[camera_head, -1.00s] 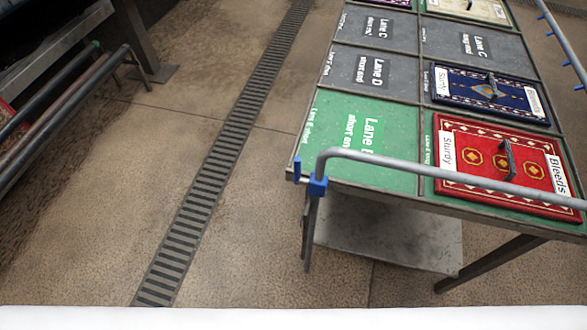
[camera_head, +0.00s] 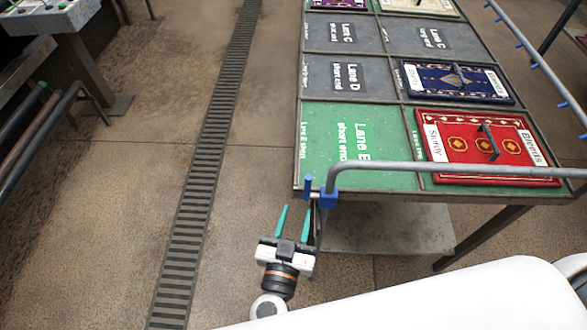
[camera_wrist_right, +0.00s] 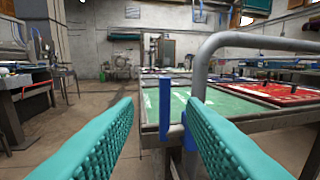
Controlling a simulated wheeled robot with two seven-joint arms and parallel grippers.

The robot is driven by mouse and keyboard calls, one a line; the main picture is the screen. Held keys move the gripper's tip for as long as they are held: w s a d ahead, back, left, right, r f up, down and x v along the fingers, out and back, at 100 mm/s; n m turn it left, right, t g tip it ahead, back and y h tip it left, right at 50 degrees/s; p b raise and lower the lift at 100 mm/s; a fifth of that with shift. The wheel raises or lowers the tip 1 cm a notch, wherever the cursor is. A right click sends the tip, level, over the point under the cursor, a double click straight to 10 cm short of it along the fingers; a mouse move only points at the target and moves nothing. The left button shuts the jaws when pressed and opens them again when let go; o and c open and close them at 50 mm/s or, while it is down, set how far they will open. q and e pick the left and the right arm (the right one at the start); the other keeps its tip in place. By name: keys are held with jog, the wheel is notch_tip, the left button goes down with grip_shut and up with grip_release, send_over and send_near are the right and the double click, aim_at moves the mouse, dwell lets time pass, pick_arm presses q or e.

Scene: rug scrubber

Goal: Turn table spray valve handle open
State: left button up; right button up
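The blue valve handle (camera_head: 308,187) stands upright beside the blue valve body (camera_head: 328,199) on the grey spray pipe (camera_head: 450,169), at the table's near left corner. My right gripper (camera_head: 294,208) is open, with two teal fingers pointing toward the handle from below it in the head view. In the right wrist view the handle (camera_wrist_right: 165,105) shows upright in the gap between the fingers, nearer the right one. Nothing is gripped, and I cannot tell whether the tips reach the handle. My left gripper is not in view.
The table (camera_head: 350,193) carries green and grey lane panels, a red rug (camera_head: 470,170) and a blue rug (camera_head: 425,85). The pipe crosses above its near edge. A floor drain (camera_head: 205,165) runs left of the table, with open floor around it.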

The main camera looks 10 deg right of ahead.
aim_at(307, 183)
jog(key=b+x, duration=0.1)
jog(key=x, duration=0.4)
jog(key=d+b+x, duration=0.1)
jog(key=b+x, duration=0.1)
jog(key=x, duration=0.3)
jog(key=shift+w+d, duration=0.1)
jog(key=shift+w+d+r, duration=0.15)
jog(key=shift+w+d, duration=0.15)
jog(key=shift+w, duration=0.35)
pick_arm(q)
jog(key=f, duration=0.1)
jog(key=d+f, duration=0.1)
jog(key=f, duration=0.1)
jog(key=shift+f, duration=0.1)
pick_arm(e)
jog(key=shift+c, duration=0.5)
grip_shut()
